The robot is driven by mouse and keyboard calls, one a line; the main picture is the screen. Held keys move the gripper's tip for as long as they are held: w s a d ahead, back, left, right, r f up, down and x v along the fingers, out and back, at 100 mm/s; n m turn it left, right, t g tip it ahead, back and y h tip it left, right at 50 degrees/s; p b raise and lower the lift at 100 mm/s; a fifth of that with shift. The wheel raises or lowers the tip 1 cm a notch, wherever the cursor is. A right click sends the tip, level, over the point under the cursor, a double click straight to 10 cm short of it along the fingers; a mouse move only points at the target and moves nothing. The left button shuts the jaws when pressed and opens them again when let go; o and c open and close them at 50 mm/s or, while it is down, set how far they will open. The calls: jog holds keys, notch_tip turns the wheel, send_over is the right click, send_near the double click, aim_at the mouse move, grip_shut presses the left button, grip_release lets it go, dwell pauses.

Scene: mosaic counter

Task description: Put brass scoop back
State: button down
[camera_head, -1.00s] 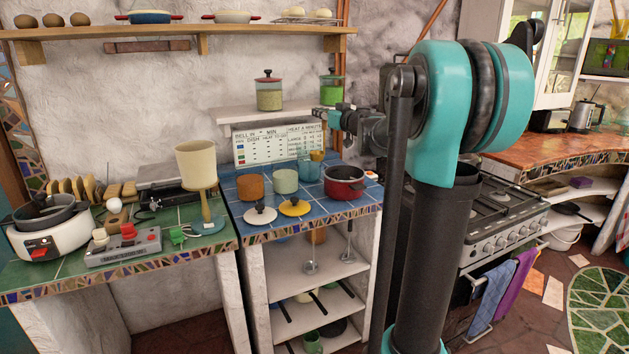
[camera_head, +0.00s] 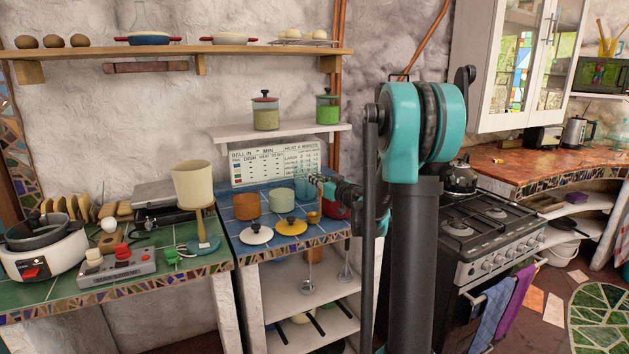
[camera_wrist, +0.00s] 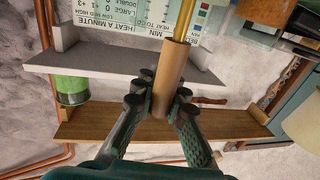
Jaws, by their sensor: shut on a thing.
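The brass scoop has a tan handle (camera_wrist: 168,80) and a thin brass shaft (camera_wrist: 184,22) in the wrist view. My gripper (camera_wrist: 165,98) is shut on the handle, with fingers on both sides. In the head view, my gripper (camera_head: 318,181) is low over the blue-tiled counter (camera_head: 266,206). The scoop's small brass bowl (camera_head: 313,217) hangs below it, just right of the yellow lid and in front of the red pot (camera_head: 337,210). I cannot tell whether the bowl touches the tiles. My arm hides part of the pot.
A pale blue glass (camera_head: 304,188), a green cup (camera_head: 281,198) and an orange cup (camera_head: 246,206) stand left of my gripper. A white lid (camera_head: 256,234) and a yellow lid (camera_head: 291,227) lie in front. A small shelf (camera_head: 283,133) with two jars overhangs behind.

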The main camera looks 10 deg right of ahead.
jog(key=shift+f, duration=0.3)
jog(key=c, duration=1.6)
grip_release()
jog(key=shift+o, duration=0.2)
jog(key=shift+r, duration=0.1)
jog(key=v, duration=1.2)
